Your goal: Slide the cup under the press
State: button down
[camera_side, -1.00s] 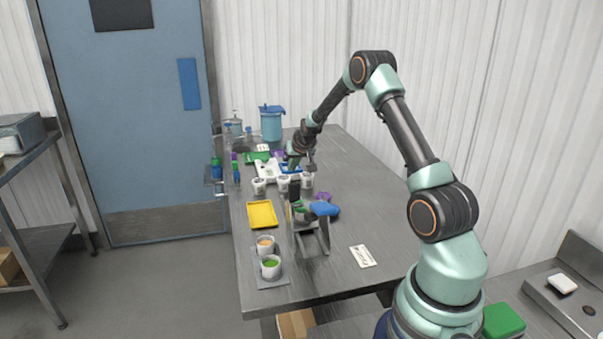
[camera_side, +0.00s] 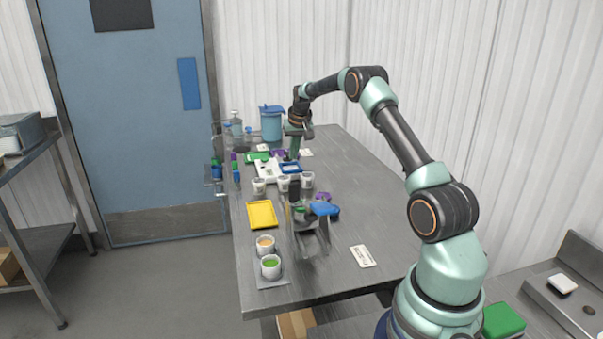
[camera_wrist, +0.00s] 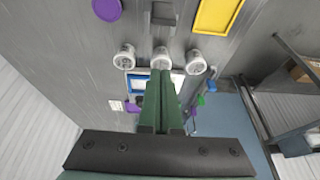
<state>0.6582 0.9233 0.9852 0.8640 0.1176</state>
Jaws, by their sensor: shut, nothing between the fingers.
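The press (camera_side: 322,208), with a dark upright post and a blue top part, stands near the middle of the table. Something with a green top (camera_side: 300,209) sits low inside its frame; I cannot tell if it is a cup. Three white cups stand in a row behind the press: a left cup (camera_side: 258,186), a middle cup (camera_side: 283,184) and a right cup (camera_side: 307,180). In the wrist view they also form a row, with the middle cup (camera_wrist: 161,58) just beyond my fingertips. My gripper (camera_side: 293,155) is shut and empty, pointing down behind the row.
A yellow tray (camera_side: 262,215) lies left of the press. An orange-filled cup (camera_side: 265,245) and a green-filled cup (camera_side: 270,266) stand at the front. A blue-lidded container (camera_side: 271,124) is at the back. A white card (camera_side: 362,256) lies front right; the table's right side is mostly clear.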

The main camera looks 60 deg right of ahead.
jog(key=shift+d, duration=0.1)
jog(key=x, duration=1)
jog(key=shift+s+f, duration=0.1)
jog(key=shift+s, duration=0.25)
jog(key=shift+s+a+r, duration=0.2)
jog(key=shift+s+a, duration=1.2)
jog(key=shift+a, duration=0.1)
